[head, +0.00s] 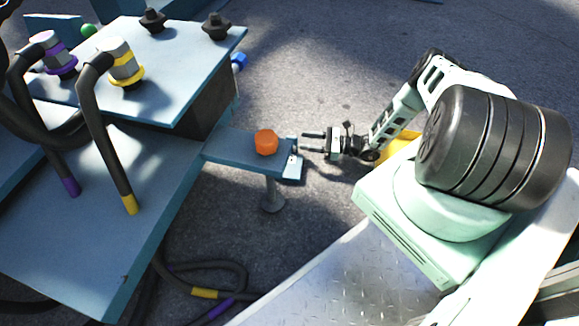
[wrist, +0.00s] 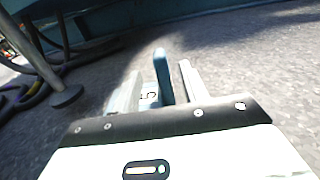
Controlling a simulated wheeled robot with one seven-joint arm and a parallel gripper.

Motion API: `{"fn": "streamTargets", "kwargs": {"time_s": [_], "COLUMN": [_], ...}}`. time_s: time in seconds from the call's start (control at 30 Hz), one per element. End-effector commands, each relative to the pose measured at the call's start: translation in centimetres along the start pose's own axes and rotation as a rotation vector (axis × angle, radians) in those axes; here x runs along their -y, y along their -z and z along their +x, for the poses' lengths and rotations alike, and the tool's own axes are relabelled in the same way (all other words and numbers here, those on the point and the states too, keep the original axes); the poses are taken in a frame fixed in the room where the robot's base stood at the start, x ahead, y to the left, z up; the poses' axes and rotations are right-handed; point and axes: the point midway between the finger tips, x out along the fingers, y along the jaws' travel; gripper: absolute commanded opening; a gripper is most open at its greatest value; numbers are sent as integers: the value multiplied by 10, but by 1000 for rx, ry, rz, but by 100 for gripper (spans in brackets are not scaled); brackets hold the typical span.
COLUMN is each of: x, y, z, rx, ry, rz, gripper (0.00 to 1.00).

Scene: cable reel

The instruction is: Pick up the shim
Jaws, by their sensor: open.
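My gripper (head: 306,143) is open at the outer end of a small blue shelf, its two fingers pointing left towards it. A small blue-grey piece with a pale marked face (head: 293,165), which looks like the shim, is at that shelf end, just below the fingertips in the picture. In the wrist view, a blue upright piece (wrist: 162,72) and a pale marked face (wrist: 150,96) appear between the open fingers. I cannot tell whether the fingers touch it. The lower part is hidden by my gripper's body.
An orange knob (head: 266,142) sits on the small shelf (head: 232,150), which has a round-footed leg (head: 272,200). A large blue bench with thick black cables (head: 100,130) stands at left. Cables lie on the floor below. Grey floor behind the gripper is open.

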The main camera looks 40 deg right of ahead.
Motion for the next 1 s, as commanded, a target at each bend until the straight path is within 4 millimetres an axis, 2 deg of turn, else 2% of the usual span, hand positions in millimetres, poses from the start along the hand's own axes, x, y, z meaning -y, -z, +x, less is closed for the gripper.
{"fn": "streamTargets", "kwargs": {"time_s": [0.27, 0.5, 0.77, 0.9, 0.93, 1.0], "x": [0, 0, 0, 0, 0, 0], "y": [0, 0, -2, -2, -2, -2], "z": [23, 56, 60, 60, 60, 60], "rx": [-1, -1, -2, -2, -2, -2], "ry": [-3, -4, -1, -1, -1, -1], "rz": [-3, -3, -3, -3, -3, -3], "gripper": [44, 44, 44, 5, 0, 0]}}
